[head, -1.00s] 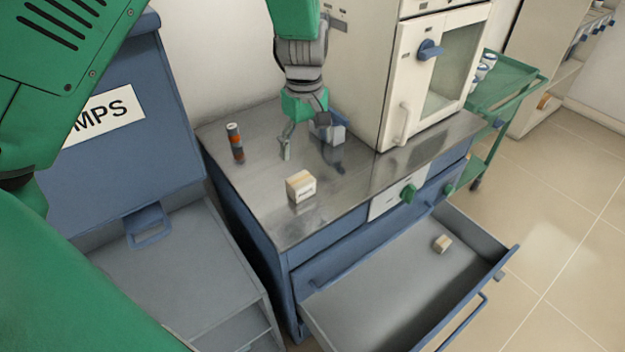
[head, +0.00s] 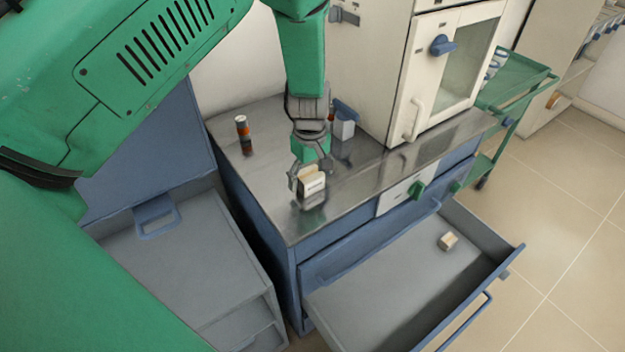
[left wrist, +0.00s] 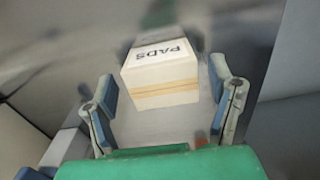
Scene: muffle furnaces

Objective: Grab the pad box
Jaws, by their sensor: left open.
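The pad box (head: 313,183) is a small cream block on the steel countertop, near the counter's front edge. In the left wrist view the pad box (left wrist: 161,75) shows a white top marked "PADS" and a tan band on its side. My left gripper (head: 309,178) reaches down to the pad box from behind. In the left wrist view its open fingers (left wrist: 164,90) stand on either side of the box, with a gap visible at both sides. The box rests on the counter. My right gripper is not in view.
A blue-and-white object (head: 344,126) is behind the gripper. A white furnace (head: 440,80) stands at the right. An open drawer (head: 400,290) holds a small block (head: 448,241).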

